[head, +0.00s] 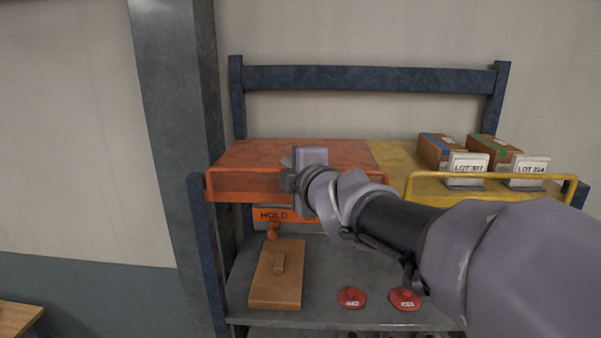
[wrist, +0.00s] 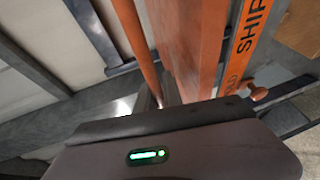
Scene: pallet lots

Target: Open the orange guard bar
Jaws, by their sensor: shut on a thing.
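The orange guard bar (head: 240,172) runs along the front edge of the orange shelf half (head: 325,150) in the head view. My gripper (head: 289,180) is at the bar near its middle and is shut on it. My wrist hides part of the bar. In the wrist view the bar (wrist: 136,45) runs from the top edge down to my gripper (wrist: 160,108), beside the orange shelf front. The fingertips themselves are mostly hidden there.
A HOLD sign (head: 270,214) and a small orange knob (head: 273,231) sit below the orange shelf. The yellow half, behind a yellow bar (head: 480,174), bears two boxes (head: 437,148) and lot cards. Below lie a wooden block (head: 277,290) and two red discs (head: 351,298).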

